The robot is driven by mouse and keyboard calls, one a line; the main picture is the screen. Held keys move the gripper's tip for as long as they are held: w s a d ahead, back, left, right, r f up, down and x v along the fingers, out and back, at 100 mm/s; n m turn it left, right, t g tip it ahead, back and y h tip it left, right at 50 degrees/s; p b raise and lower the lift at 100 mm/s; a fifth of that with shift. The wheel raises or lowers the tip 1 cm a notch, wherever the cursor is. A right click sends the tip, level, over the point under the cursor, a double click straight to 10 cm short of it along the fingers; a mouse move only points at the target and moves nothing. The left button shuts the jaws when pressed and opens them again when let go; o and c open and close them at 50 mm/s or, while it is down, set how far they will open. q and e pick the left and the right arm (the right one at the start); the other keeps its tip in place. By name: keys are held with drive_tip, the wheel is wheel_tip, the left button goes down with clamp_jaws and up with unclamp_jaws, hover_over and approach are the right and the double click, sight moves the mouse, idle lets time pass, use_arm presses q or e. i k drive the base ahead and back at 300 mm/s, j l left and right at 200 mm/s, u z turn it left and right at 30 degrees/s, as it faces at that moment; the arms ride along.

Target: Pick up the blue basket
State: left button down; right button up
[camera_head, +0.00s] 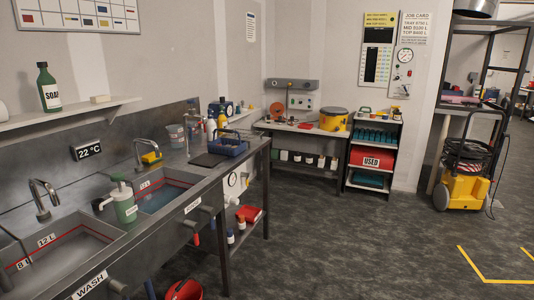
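A small blue basket (228,148) with a raised handle stands on the far right end of the steel sink counter. It is upright and seen from some distance, and I cannot make out what is inside it. A dark flat mat or tray lies just left of it. Neither of my grippers shows in the head view.
The steel counter (181,207) with two sinks runs along the left wall. A soap pump bottle (124,201) stands between the sinks. A yellow wheeled machine (466,188) stands at the right. The grey floor (350,245) in the middle is clear.

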sight(212, 148)
drive_tip(key=u, duration=1.55)
drive_tip(key=i+l, duration=0.2)
drive_tip(key=l, duration=0.15)
drive_tip(key=i+l, duration=0.15)
drive_tip(key=l, duration=0.25)
drive_tip(key=i+l, duration=0.2)
drive_tip(key=l, duration=0.15)
drive_tip(key=i+l+u, duration=0.1)
drive_tip(key=l, duration=0.25)
drive_tip(key=i+l, duration=0.25)
drive_tip(key=l, duration=0.15)
drive_tip(key=i+l, duration=0.2)
drive_tip(key=l, duration=0.2)
drive_tip(key=i+l, duration=0.15)
drive_tip(key=l, duration=0.2)
drive_tip(key=i+l, duration=0.2)
drive_tip(key=l, duration=0.2)
drive_tip(key=u, duration=0.05)
